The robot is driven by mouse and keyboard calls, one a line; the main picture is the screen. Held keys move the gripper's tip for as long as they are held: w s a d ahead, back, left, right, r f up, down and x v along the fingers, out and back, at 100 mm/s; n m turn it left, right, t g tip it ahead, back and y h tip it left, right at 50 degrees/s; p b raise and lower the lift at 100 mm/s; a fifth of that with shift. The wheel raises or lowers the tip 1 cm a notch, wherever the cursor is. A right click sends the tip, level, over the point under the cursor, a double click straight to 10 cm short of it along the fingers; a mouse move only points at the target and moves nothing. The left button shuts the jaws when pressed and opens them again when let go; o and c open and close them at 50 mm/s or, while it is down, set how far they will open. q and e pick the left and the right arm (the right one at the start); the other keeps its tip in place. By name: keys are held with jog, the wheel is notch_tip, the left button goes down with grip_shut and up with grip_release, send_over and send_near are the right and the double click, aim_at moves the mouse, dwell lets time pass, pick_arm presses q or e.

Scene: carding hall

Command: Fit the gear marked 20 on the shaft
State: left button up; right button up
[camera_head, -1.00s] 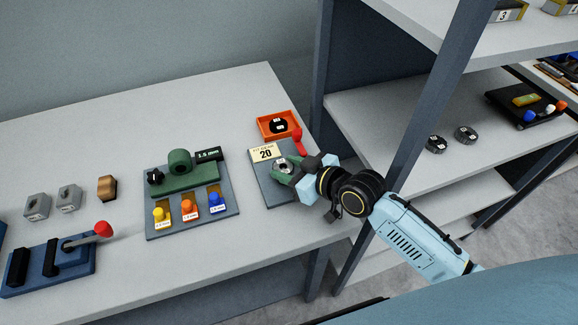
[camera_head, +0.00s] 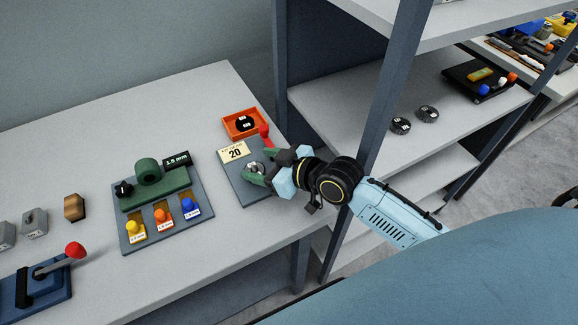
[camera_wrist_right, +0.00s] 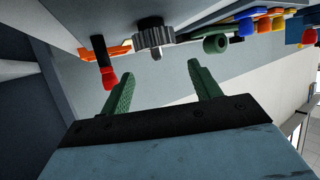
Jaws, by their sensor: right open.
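A grey base plate (camera_head: 226,170) near the table's right end carries a cream card (camera_head: 234,152) reading 20. A dark toothed gear (camera_wrist_right: 153,38) sits around a shaft (camera_wrist_right: 157,55) in the right wrist view, the shaft's tip standing out past it. Its mark cannot be read. In the head view the gear is partly hidden by my fingers. My right gripper (camera_head: 257,169) is at the plate, its green fingers open around the gear's place. In the wrist view the fingers (camera_wrist_right: 160,70) are apart, empty, and clear of the gear. My left gripper is not in view.
An orange tray (camera_head: 229,126) holding dark labelled parts and a red-knobbed lever (camera_head: 265,131) stand close behind the gripper. Two gears (camera_head: 400,125) (camera_head: 428,114) lie on the shelf. The shelf upright (camera_head: 378,120) is close to my right arm. A green fixture (camera_head: 150,172) stands left.

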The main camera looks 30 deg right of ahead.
jog(key=v, duration=1)
jog(key=shift+s+p, duration=0.3)
jog(key=shift+p, duration=0.05)
jog(key=shift+d+r, duration=0.1)
jog(key=s+d+f+m+g+h, duration=0.1)
jog(key=s+f+m+g+h, duration=0.2)
jog(key=s, duration=0.4)
jog(key=s+d+f+m+g+h, duration=0.1)
jog(key=s+f+g+h, duration=0.35)
jog(key=s, duration=0.35)
notch_tip(320, 180, down, 27)
jog(key=s+g, duration=0.2)
jog(key=s+d+f, duration=0.3)
jog(key=s+f, duration=1.1)
jog(key=s, duration=0.2)
jog(key=shift+s+g+b, duration=0.2)
jog(key=shift+g+b, duration=0.2)
jog(key=shift+g, duration=0.05)
